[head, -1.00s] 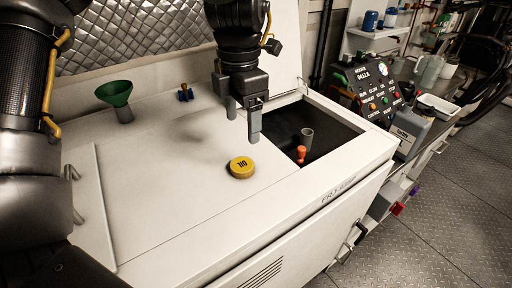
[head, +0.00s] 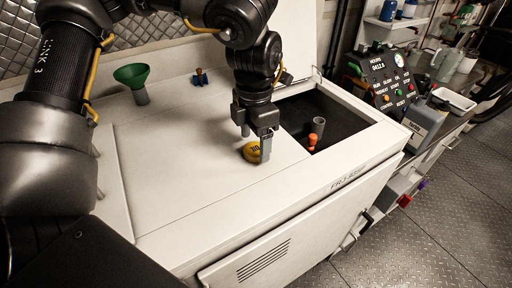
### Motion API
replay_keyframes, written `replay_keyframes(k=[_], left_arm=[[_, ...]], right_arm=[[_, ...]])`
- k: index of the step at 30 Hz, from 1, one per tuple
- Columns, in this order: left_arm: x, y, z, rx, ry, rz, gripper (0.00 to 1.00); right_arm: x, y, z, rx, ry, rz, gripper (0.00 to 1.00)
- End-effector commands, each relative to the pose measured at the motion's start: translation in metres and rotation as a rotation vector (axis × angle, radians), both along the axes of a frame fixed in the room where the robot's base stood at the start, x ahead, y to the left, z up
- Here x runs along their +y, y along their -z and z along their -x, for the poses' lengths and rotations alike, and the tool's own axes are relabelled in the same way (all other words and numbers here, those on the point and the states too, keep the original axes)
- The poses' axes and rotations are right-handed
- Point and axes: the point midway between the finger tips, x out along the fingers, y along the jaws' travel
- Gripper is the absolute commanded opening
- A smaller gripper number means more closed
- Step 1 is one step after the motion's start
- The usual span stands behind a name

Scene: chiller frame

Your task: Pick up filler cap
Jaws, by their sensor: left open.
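I cannot tell whether the finger touches the cap. My right gripper does not show.
The dark opening (head: 338,127) holds a grey filler neck (head: 318,127) and an orange-topped part (head: 312,142).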

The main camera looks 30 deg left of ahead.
Motion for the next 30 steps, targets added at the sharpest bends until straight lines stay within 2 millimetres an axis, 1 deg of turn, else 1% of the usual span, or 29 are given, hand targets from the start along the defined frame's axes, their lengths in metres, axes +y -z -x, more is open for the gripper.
replay_keyframes(k=[4,7,12,14,23,30], left_arm=[[0.000,0.015,0.000,-0.001,0.000,-0.001,0.72],[0.000,0.019,0.000,-0.001,0.000,0.001,0.72],[0.000,0.019,0.000,-0.002,-0.001,0.000,0.72],[0.000,0.019,0.000,-0.002,-0.001,0.000,0.65],[0.000,0.019,0.000,-0.002,0.000,0.000,0.26],[0.000,0.018,0.000,-0.002,0.000,0.000,0.26]], right_arm=[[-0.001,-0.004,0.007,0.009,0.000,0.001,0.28],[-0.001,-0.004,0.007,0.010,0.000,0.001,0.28],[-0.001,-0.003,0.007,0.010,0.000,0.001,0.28],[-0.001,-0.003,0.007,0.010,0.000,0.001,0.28],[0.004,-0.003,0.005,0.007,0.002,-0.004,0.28],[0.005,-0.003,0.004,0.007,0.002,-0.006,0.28]])
